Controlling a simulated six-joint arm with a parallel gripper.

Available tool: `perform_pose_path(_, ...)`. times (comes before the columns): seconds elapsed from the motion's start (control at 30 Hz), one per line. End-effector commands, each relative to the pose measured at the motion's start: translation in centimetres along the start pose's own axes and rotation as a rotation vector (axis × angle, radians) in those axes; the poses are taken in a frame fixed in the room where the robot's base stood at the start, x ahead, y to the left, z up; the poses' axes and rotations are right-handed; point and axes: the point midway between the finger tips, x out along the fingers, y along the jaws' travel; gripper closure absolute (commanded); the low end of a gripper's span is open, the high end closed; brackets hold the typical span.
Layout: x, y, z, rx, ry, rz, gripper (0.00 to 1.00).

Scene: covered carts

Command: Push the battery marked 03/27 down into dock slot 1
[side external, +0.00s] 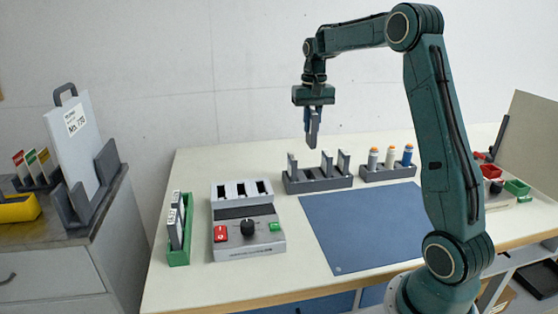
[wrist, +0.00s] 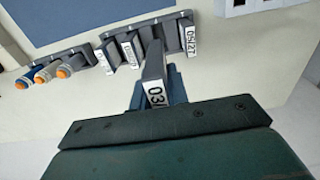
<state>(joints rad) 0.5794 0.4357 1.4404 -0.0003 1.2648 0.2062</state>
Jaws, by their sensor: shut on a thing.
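My gripper (side external: 312,138) is raised above the back of the table, over the grey battery rack (side external: 318,184). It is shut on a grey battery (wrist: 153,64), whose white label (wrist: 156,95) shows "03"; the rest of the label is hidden. My gripper (wrist: 155,92) covers part of it in the wrist view. The dock (side external: 250,243), a light grey box with dark slots along its top, stands left of the rack, apart from the held battery. Its slots look empty; slot numbers are not readable. Its edge also shows in the wrist view (wrist: 255,6).
Several other batteries stand in the rack, one labelled 05/27 (wrist: 191,40). A holder of orange-topped cylinders (side external: 388,172) is to the right. A green bin (side external: 178,255) with labelled batteries stands left of the dock. The blue mat (side external: 365,228) is clear.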

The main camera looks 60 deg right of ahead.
Motion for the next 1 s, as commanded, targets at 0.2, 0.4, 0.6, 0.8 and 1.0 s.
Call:
perform_pose_path(0.2, -4.2, 0.0, 0.0, 0.0, 0.004, -0.001, 1.0)
perform_pose_path(0.4, -6.0, 0.0, 0.0, 0.0, 0.002, 0.0, 1.0)
perform_pose_path(0.6, -6.7, 0.0, 0.0, 0.0, 0.001, 0.0, 1.0)
perform_pose_path(0.8, -6.7, 0.0, 0.0, 0.0, 0.0, 0.0, 1.0)
perform_pose_path(1.0, -6.7, 0.0, 0.0, 0.0, 0.0, 0.0, 1.0)
